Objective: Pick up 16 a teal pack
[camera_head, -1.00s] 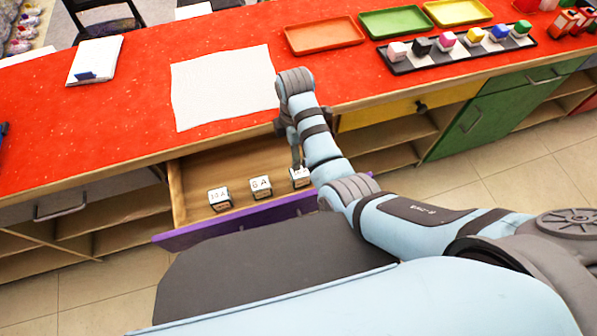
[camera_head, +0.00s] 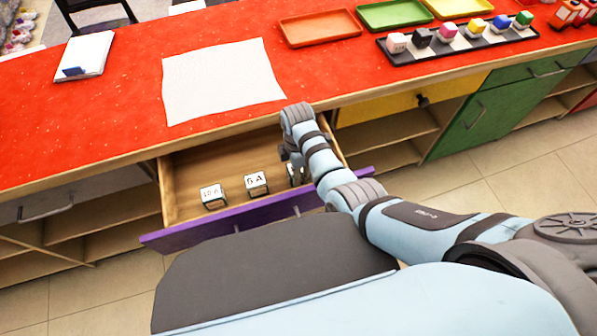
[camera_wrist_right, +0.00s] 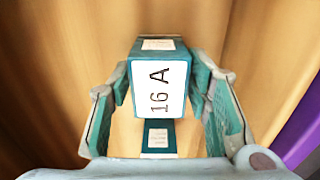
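The teal pack (camera_wrist_right: 152,92) with a white face reading "16 A" stands between the fingers of my right gripper (camera_wrist_right: 160,85) in the right wrist view. Narrow gaps show between the pack and both teal-green fingers, so the gripper looks open around it. In the head view my right gripper (camera_head: 292,160) reaches down into the open drawer (camera_head: 185,165) and mostly hides the rightmost pack (camera_head: 297,173). Two other white-faced packs stand to its left, the left pack (camera_head: 212,196) and the middle pack (camera_head: 256,183). My left gripper is out of view.
The drawer's purple front (camera_head: 190,235) borders the packs on the near side. Above is the red counter (camera_head: 120,120) with a white sheet (camera_head: 220,80), an orange tray (camera_head: 320,27), a green tray (camera_head: 395,14) and a block rack (camera_head: 440,50). The drawer's left side is free.

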